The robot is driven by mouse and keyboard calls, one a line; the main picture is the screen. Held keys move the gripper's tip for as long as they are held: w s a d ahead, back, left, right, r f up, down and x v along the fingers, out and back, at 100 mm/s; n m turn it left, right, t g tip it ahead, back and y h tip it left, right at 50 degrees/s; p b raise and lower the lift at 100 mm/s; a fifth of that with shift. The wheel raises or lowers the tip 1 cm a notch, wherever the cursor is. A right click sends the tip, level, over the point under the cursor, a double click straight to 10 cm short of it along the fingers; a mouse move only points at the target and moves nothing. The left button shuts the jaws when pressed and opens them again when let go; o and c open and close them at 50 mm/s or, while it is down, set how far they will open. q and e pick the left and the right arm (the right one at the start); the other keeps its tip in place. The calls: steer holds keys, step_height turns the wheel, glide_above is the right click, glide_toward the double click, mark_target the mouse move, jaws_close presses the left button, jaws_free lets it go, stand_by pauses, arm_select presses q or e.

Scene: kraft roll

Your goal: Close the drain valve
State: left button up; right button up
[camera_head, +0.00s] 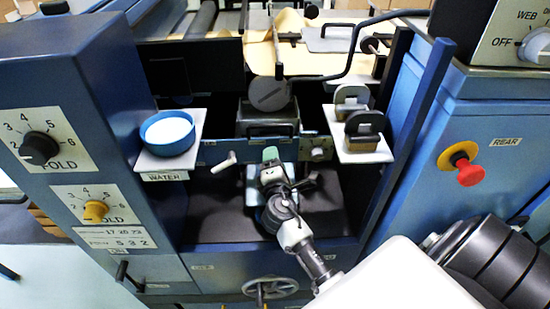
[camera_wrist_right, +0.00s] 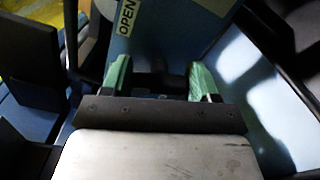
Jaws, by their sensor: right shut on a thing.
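My right gripper (camera_head: 271,158) reaches in from the lower right to the blue panel in the middle of the machine. In the right wrist view its green fingertips (camera_wrist_right: 160,80) stand apart on both sides of a dark part (camera_wrist_right: 158,72), and the gripper is shut on it. This dark part looks like the drain valve's handle, in front of a blue panel with an "OPEN" label (camera_wrist_right: 127,17). In the head view my gripper hides most of the valve, so its angle cannot be told. My left gripper is in neither view.
A pale lever (camera_head: 223,163) sticks out left of my gripper. A blue water bowl (camera_head: 167,133) stands on a left shelf, and dark-handled blocks (camera_head: 364,128) stand on a right shelf (camera_head: 362,152). A handwheel (camera_head: 270,287) is below. A red stop button (camera_head: 470,173) is at right.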

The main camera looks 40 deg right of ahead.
steer(key=n+p, duration=0.1)
steer(key=n, duration=0.1)
steer(key=n+p, duration=0.1)
steer(key=n, duration=0.1)
steer(key=shift+r+n, duration=0.2)
steer(key=shift+n, duration=0.2)
steer(key=shift+n+p, duration=0.3)
steer(key=shift+p, duration=0.05)
steer(key=o, duration=0.9)
steer(key=shift+f, duration=0.1)
steer(key=b+v, duration=0.1)
steer(key=v, duration=0.9)
steer(key=shift+s+a+b, duration=0.25)
steer(key=shift+a+b, duration=0.05)
